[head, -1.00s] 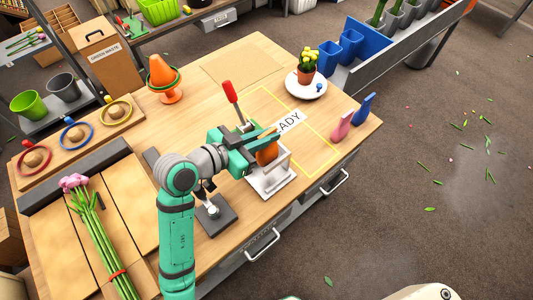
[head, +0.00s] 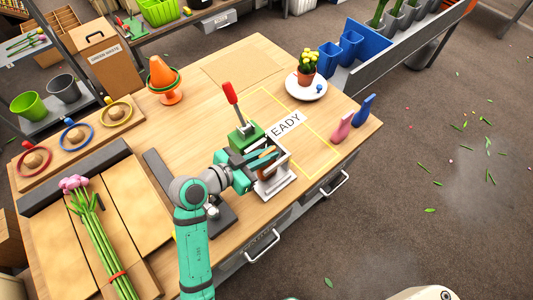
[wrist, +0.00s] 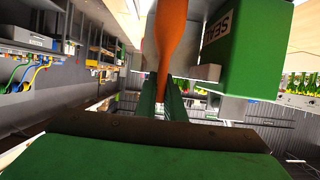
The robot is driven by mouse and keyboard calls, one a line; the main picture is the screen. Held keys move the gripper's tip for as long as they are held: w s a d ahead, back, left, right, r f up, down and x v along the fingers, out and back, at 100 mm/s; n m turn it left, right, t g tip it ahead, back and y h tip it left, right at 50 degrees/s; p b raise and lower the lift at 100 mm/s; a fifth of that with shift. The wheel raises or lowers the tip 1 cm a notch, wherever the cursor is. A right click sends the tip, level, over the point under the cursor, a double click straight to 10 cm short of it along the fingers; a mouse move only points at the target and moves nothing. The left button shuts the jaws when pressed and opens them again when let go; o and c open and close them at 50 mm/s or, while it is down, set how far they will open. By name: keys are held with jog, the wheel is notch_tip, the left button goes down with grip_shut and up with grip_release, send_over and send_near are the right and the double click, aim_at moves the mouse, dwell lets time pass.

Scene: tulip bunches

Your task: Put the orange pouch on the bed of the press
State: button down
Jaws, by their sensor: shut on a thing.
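The press stands near the table's front edge, with a green body (head: 252,136), a red lever (head: 231,93) pointing up and a pale metal bed (head: 276,186) low at its front. My gripper (head: 268,158) is at the press, above the bed, with its jaws shut on the orange pouch (wrist: 172,40). In the wrist view the pouch hangs between the fingers (wrist: 163,95), beside the green press body (wrist: 248,50). In the head view my fingers and the press frame hide most of the pouch. I cannot tell whether it touches the bed.
A bunch of pink tulips (head: 92,225) lies on the left. A yellow-outlined area with a READY label (head: 286,123) is behind the press. A potted plant (head: 307,65) and pink (head: 341,127) and blue (head: 364,108) objects stand right. An orange cone (head: 162,73) stands at the back.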

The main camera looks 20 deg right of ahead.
jog(key=shift+f, duration=0.1)
jog(key=c, duration=2.1)
grip_release()
jog(key=shift+a, duration=0.15)
jog(key=v, duration=1.2)
jog(key=shift+d, duration=0.2)
